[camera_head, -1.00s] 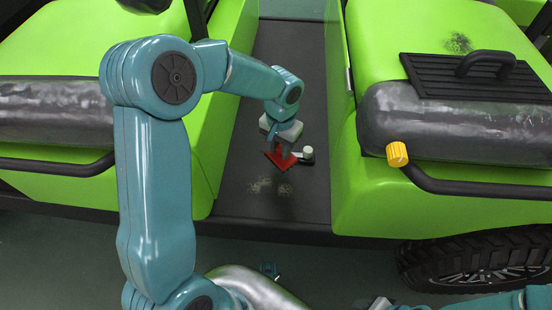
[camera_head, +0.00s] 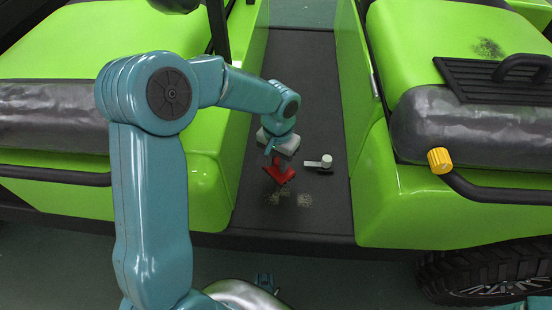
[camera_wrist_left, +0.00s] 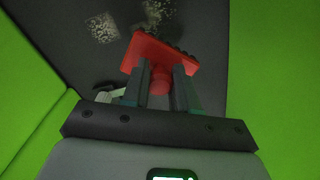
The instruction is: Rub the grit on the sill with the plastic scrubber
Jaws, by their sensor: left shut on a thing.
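My left gripper (camera_head: 279,165) is shut on the red plastic scrubber (camera_head: 282,175) and holds it over the dark sill (camera_head: 325,120) between the two green bodies. Pale speckled grit lies on the sill in two patches, one (camera_head: 305,200) just right of and in front of the scrubber, the other (camera_head: 272,198) just in front of it. In the left wrist view the scrubber (camera_wrist_left: 160,58) sits between the fingers, with grit (camera_wrist_left: 103,27) beyond it. I cannot tell whether the scrubber touches the sill.
A pale-headed part (camera_head: 320,162) lies on the sill right of the scrubber. Green bodies with grey cushions (camera_head: 455,125) stand on both sides. A black rail with a yellow knob (camera_head: 440,160) is at the right. The sill is bare farther back.

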